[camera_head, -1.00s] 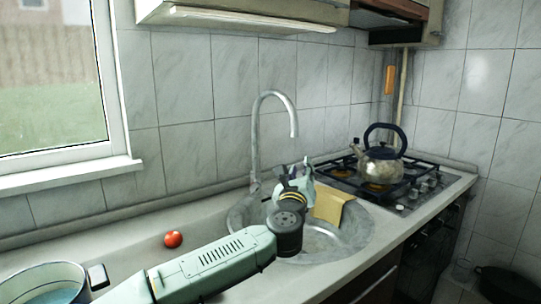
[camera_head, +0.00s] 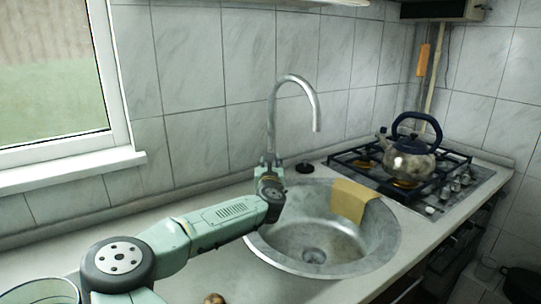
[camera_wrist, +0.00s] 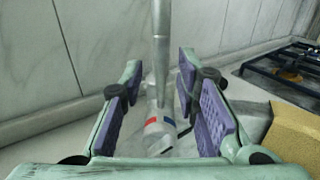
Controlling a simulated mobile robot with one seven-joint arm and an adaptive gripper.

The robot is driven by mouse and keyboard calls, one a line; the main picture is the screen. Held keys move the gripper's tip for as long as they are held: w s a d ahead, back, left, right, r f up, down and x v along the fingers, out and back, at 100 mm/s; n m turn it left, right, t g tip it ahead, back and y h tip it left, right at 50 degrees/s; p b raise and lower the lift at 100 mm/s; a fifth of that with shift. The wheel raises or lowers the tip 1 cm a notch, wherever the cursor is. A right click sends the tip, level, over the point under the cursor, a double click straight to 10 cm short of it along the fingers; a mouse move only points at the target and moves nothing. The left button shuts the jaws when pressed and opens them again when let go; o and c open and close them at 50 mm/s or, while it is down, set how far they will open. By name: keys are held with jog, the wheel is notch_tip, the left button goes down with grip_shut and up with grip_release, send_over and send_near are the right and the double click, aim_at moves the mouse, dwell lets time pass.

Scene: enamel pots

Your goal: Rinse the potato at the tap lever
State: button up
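The tap (camera_head: 272,115) rises behind the sink (camera_head: 262,250), its spout arching over the basin. In the wrist view its pipe (camera_wrist: 161,50) stands upright between my fingers, with a grey body marked red and blue (camera_wrist: 158,128), probably the lever part, lower down. My gripper (camera_wrist: 160,72) is open around the tap, with gaps showing on both sides. In the head view my gripper (camera_head: 268,165) is at the tap's base, small and partly hidden by my wrist. A brown rounded thing (camera_head: 214,299), probably the potato, lies on the counter, cut by the bottom edge. I see no water running.
A yellow cloth (camera_head: 350,200) hangs over the sink's back right rim. A black disc (camera_head: 305,168) lies behind the sink. A kettle (camera_head: 410,158) stands on the stove (camera_head: 440,195) at the right. A pot (camera_head: 40,290) is at the lower left. Tiled wall stands close behind the tap.

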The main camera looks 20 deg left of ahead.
jog(key=shift+p+x, duration=0.3)
jog(key=shift+x, duration=1.5)
jog(key=shift+c, duration=0.3)
grip_shut()
